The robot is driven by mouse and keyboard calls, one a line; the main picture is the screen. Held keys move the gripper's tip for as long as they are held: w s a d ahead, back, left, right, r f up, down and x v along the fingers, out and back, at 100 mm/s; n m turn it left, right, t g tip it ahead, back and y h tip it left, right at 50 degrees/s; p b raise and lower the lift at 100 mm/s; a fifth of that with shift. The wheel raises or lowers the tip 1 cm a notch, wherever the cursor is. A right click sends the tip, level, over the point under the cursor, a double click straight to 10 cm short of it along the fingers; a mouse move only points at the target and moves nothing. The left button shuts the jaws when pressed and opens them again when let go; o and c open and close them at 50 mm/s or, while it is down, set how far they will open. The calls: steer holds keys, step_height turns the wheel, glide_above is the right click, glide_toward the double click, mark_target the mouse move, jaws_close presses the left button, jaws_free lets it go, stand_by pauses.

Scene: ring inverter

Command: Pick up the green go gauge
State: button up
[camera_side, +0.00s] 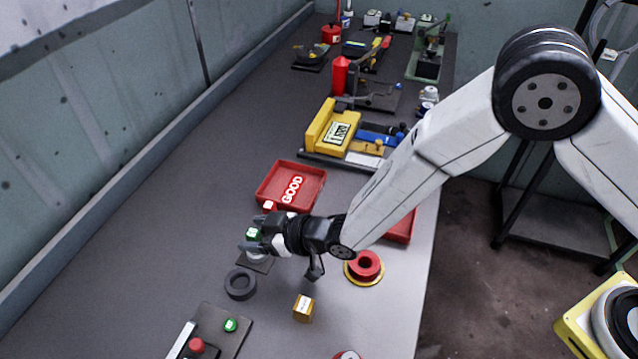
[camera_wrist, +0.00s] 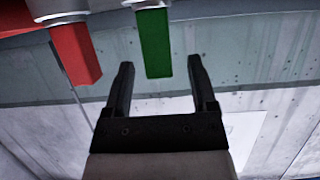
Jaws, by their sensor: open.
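The green go gauge (camera_side: 254,235) is a small green block with a white mark, standing upright on a dark stand beside the grey table's middle. In the wrist view the green gauge (camera_wrist: 155,42) reaches into the picture from the top edge, across the gap between my fingers. My gripper (camera_side: 251,233) is open, with its fingers around or just beside the gauge; I cannot tell whether they touch it. In the wrist view my gripper's fingers (camera_wrist: 159,66) are spread, with dark tips on either side of the green block's line.
A red gauge (camera_wrist: 76,52) is left of the green one. A red GOOD tray (camera_side: 291,186) lies behind my gripper. The left table side is clear.

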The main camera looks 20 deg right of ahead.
steer(key=shift+w+a+f, duration=0.2)
steer(key=shift+w+a, duration=0.15)
stand_by(0.3)
jaws_close()
